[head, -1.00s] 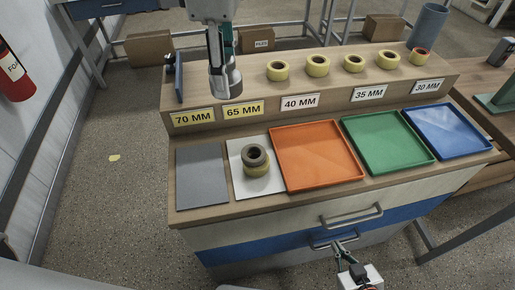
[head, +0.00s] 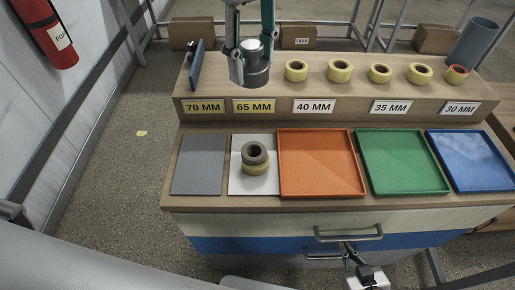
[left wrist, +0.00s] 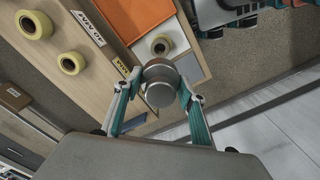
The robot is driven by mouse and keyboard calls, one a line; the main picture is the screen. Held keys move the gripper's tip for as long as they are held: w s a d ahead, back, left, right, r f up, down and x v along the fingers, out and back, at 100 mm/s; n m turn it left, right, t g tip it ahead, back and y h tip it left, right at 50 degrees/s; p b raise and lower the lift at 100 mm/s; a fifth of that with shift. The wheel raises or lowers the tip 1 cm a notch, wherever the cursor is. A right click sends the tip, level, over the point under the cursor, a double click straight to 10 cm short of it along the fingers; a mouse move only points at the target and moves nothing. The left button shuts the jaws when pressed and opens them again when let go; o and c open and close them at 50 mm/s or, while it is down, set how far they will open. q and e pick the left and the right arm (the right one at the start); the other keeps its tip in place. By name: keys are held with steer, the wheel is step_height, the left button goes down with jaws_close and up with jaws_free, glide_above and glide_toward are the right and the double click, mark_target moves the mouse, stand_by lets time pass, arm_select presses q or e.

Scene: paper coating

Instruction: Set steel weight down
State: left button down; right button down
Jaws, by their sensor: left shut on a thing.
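The steel weight (head: 255,74) is a short dark grey cylinder with a lighter top. In the left wrist view the weight (left wrist: 160,88) sits between the fingertips. Below it in the head view, a grey mat (head: 200,165) lies bare, and a white square (head: 240,182) carries a grey ring on a yellow tape roll (head: 256,163). My right gripper (head: 346,250) is low, by the drawer handles; its finger gap is unclear.
Several yellow tape rolls (head: 340,71) stand on the shelf, with a blue upright panel (head: 196,65) at its left end. Orange (head: 320,192), green (head: 402,190) and blue (head: 470,187) trays lie empty to the right. A drawer handle (head: 348,236) sticks out in front.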

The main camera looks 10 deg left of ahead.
arm_select(q)
steer(key=shift+f, duration=0.35)
step_height(320, 180, down, 19)
steer(key=shift+b, duration=0.4)
steer(key=shift+f+b, duration=0.35)
steer(key=shift+f, duration=0.35)
steer(key=c, duration=1.2)
jaws_free()
steer(key=shift+c, duration=0.2)
